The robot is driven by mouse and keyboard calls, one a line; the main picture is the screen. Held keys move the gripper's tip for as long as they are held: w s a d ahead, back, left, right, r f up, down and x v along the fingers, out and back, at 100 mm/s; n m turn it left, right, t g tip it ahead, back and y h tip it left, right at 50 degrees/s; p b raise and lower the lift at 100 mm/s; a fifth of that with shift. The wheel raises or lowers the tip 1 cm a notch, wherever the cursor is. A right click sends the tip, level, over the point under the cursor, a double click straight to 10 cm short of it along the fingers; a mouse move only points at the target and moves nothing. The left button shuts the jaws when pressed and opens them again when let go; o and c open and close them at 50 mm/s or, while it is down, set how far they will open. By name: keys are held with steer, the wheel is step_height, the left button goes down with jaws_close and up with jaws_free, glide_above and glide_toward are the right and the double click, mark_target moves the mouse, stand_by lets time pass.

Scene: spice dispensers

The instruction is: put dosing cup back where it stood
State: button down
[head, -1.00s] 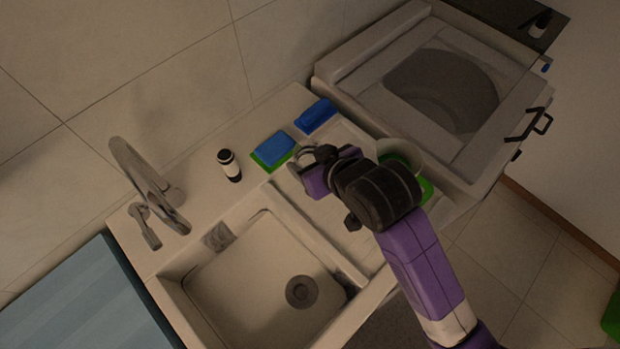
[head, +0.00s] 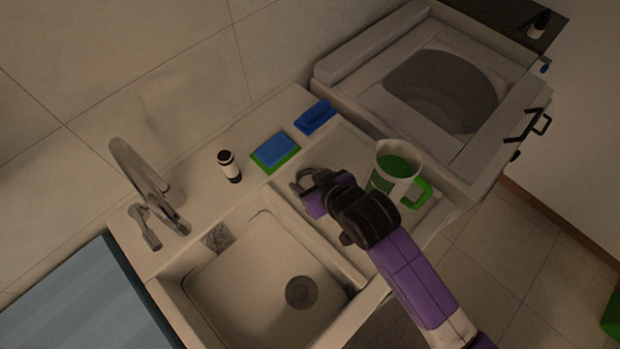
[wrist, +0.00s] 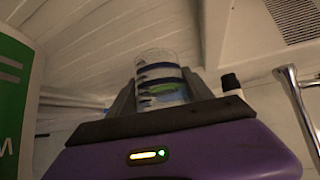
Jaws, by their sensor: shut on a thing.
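The dosing cup (wrist: 160,75) is a small clear cup. In the wrist view it stands between my two dark fingers, with blue and green showing on or through its wall. My gripper (wrist: 162,95) is shut on it. In the head view my gripper (head: 306,181) is over the left part of the drainboard, near the sink's divider. The cup cannot be made out clearly there, and whether it touches the surface cannot be told.
A blue-and-green sponge (head: 276,149) and a blue block (head: 315,116) lie behind the drainboard. A dark bottle with a white band (head: 229,165) stands near the faucet (head: 147,180). A green-handled jug (head: 395,174) stands right of my gripper. The sink (head: 245,265) is left.

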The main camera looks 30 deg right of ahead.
steer(key=shift+f, duration=0.15)
steer(key=shift+c, duration=2.1)
jaws_free()
steer(key=shift+r, duration=0.25)
steer(key=s+r+t, duration=0.2)
steer(key=s+r, duration=0.5)
steer(key=s, duration=0.6)
steer(key=s+r+t, duration=0.3)
steer(key=s+r, duration=0.4)
steer(key=s, duration=0.6)
steer(key=shift+r, duration=0.15)
